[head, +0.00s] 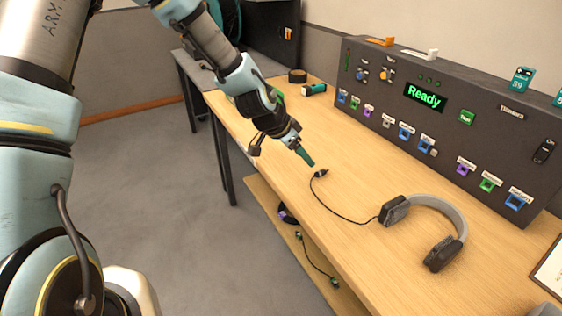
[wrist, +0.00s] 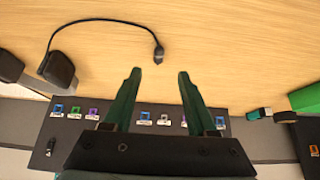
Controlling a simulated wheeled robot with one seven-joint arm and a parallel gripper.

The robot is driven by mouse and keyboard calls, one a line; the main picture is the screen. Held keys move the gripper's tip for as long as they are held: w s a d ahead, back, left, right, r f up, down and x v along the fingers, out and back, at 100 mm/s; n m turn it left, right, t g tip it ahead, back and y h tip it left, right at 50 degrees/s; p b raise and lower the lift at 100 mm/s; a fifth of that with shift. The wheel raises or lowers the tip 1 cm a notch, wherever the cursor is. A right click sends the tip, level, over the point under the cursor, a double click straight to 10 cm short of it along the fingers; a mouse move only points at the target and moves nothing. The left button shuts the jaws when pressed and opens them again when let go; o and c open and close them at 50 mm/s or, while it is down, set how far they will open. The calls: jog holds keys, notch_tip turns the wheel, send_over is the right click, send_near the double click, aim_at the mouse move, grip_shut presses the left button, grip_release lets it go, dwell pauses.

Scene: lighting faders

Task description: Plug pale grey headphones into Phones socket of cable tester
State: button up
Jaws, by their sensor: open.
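The pale grey headphones (head: 452,213) with dark earcups lie on the wooden table. In the wrist view their earcup (wrist: 58,70) shows at the left. Their black cable (head: 338,211) runs across the table to a dark plug (head: 321,173), which lies loose on the wood. My gripper (head: 307,158) has green fingers and points down near the plug. In the wrist view the open fingers (wrist: 159,74) are empty, and the plug (wrist: 158,54) lies just beyond the gap between their tips. The dark cable tester (head: 400,117) has several coloured sockets; their labels are too small to read, so I cannot tell which is Phones.
The tester's display (head: 425,97) reads "Ready". A teal and black item (head: 314,90) and a black roll (head: 297,76) lie at the table's far end. Cables hang or lie on a lower shelf (head: 300,240). The wood around the plug is clear.

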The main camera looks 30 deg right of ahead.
aim_at(318, 171)
jog(key=b+x, duration=0.5)
jog(key=x, duration=0.4)
jog(key=shift+b, duration=0.3)
jog(key=shift+d, duration=0.1)
grip_shut()
dwell(0.5)
jog(key=shift+r+p, duration=1.5)
jog(key=shift+r, duration=1.05)
